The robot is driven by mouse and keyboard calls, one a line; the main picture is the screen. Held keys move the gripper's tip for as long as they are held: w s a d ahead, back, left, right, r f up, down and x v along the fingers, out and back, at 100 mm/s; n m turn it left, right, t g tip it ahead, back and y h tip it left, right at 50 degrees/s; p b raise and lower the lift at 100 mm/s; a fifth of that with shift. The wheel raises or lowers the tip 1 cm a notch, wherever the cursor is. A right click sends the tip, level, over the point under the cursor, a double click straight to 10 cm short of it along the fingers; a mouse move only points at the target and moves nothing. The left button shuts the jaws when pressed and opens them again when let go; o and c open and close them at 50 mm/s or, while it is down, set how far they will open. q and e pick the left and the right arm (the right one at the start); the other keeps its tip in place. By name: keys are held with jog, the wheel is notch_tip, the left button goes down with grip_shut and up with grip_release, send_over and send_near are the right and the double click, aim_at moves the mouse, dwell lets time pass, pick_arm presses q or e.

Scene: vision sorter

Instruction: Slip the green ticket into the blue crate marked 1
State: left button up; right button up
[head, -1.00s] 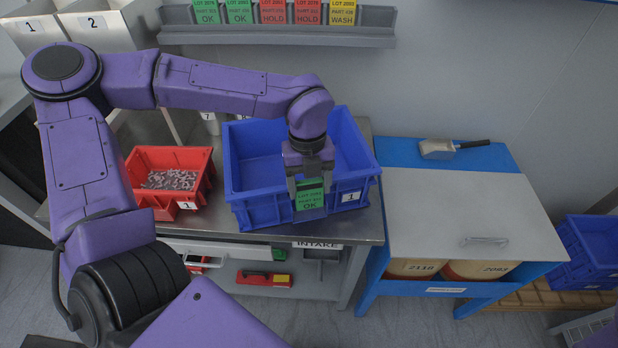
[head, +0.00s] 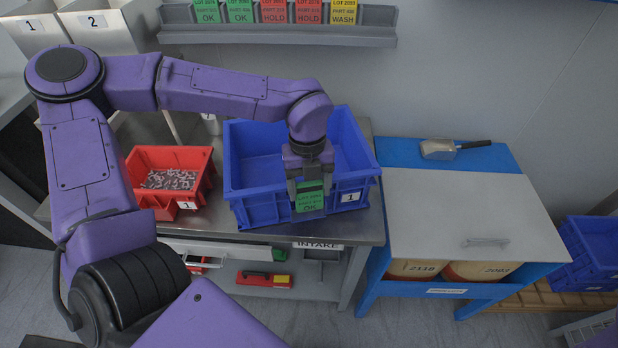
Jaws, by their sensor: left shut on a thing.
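The blue crate marked 1 (head: 255,207) stands on the metal bench, with its white "1" label on its front right. My left gripper (head: 310,186) points down at the crate's front wall and is shut on the green ticket (head: 310,203). The ticket hangs upright in front of that wall, left of the "1" label, and its "OK" text faces me. Whether it sits in a holder on the wall or touches the wall cannot be told. My right gripper is not in view.
A red bin marked 1 (head: 170,158) with small metal parts stands left of the crate. A grey rack (head: 280,38) with several coloured tickets is on the wall behind. A blue-framed table with a grey lid (head: 465,215) stands to the right.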

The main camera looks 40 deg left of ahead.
pick_arm(q)
jog(key=o, duration=1)
jog(key=shift+r+p, duration=3.65)
jog(key=shift+r, duration=0.35)
jog(key=shift+f, duration=0.1)
